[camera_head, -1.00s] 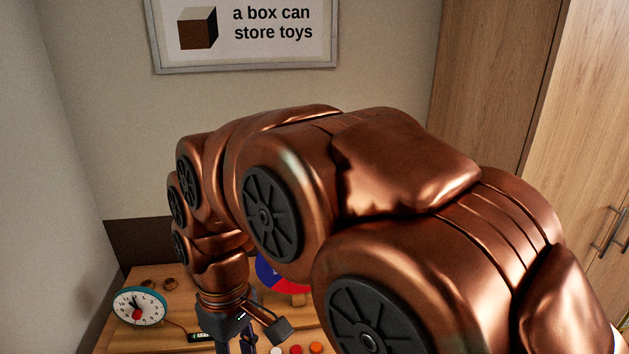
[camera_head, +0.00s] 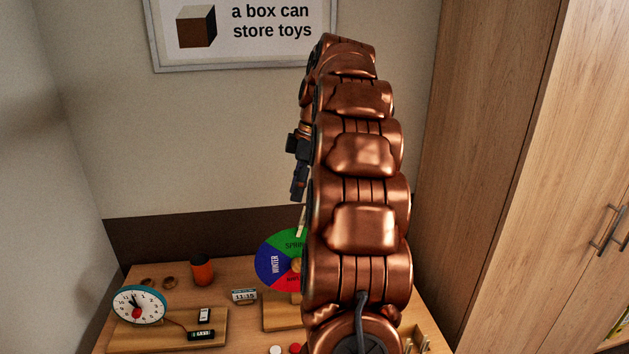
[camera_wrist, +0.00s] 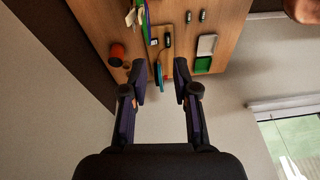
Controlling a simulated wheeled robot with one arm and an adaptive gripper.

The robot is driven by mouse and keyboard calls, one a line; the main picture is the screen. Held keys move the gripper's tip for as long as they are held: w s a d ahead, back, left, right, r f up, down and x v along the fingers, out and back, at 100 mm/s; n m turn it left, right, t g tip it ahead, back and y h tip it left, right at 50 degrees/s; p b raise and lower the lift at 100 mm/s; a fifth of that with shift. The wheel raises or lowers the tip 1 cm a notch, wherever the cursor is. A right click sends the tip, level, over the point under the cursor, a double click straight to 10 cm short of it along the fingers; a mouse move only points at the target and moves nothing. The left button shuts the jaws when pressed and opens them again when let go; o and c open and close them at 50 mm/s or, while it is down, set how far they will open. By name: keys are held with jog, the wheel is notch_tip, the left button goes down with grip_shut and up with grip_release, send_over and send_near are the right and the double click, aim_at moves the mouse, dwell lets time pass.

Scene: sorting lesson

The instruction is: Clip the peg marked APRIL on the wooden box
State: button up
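My gripper (camera_head: 298,182) is raised high above the table, in front of the wall, and seen from the side. In the wrist view its two fingers (camera_wrist: 160,84) stand wide apart with nothing gripped between them. No peg marked APRIL can be made out in either view. A light wooden thing with raised edges (camera_head: 424,342) shows at the table's lower right, mostly cut off and partly behind my arm; I cannot tell whether it is the wooden box.
The table (camera_head: 165,277) holds a toy clock (camera_head: 138,305), an orange cup (camera_head: 203,270), a season wheel (camera_head: 275,263) partly behind my arm, and a small display (camera_head: 244,296). White (camera_wrist: 207,44) and green (camera_wrist: 203,64) rectangles show in the wrist view. A tall cabinet (camera_head: 540,150) stands right.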

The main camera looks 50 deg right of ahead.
jog(key=shift+n, duration=0.5)
jog(key=shift+s+d+f, duration=0.15)
jog(key=shift+d+f, duration=1.7)
jog(key=shift+d, duration=0.1)
jog(key=shift+b+x, duration=1.4)
jog(key=shift+x, duration=0.1)
grip_shut()
jog(key=shift+r, duration=0.15)
jog(key=shift+p+v, duration=0.55)
jog(key=shift+v, duration=1.85)
